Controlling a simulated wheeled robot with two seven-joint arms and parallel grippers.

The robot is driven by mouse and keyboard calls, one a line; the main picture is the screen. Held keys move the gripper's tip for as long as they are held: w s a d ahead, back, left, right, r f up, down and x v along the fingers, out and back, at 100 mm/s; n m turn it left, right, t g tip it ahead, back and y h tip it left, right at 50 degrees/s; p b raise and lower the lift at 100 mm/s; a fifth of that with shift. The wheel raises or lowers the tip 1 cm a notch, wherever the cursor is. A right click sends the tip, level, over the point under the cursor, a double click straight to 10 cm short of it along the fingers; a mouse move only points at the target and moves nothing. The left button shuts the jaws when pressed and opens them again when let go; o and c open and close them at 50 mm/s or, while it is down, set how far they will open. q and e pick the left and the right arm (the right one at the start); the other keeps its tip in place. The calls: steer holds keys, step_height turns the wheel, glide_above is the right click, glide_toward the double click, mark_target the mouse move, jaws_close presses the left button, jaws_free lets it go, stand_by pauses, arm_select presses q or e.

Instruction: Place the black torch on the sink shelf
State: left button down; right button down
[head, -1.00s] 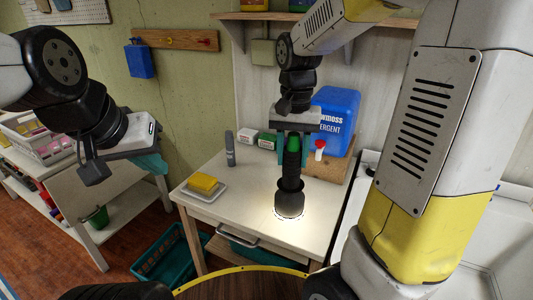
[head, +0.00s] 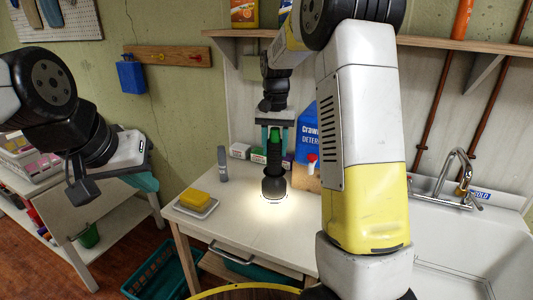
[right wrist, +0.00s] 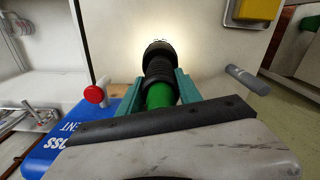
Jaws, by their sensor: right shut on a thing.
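The black torch (head: 273,180) has a green section near its top and hangs upright, head down, its lit lens just above the white table, with a glow beneath. My right gripper (head: 275,135) is shut on its upper part; the right wrist view shows the teal fingers on either side of the torch (right wrist: 159,66). The sink shelf (head: 420,42) is the wooden board on the wall above the sink, partly hidden by my right arm. My left gripper (head: 140,178) is at the left, away from the torch; its finger gap is unclear.
On the table (head: 235,225) are a yellow sponge on a dish (head: 196,202), a grey cylinder (head: 222,164), small boxes (head: 240,151) and a blue detergent container (head: 306,135). An orange bottle (head: 463,20) and an orange container (head: 244,13) stand on the shelf. The sink (head: 460,260) is right.

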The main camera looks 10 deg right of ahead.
mark_target(275, 156)
steer(key=shift+s+f, duration=0.1)
steer(key=shift+f, duration=1.6)
steer(key=c, duration=0.8)
jaws_free()
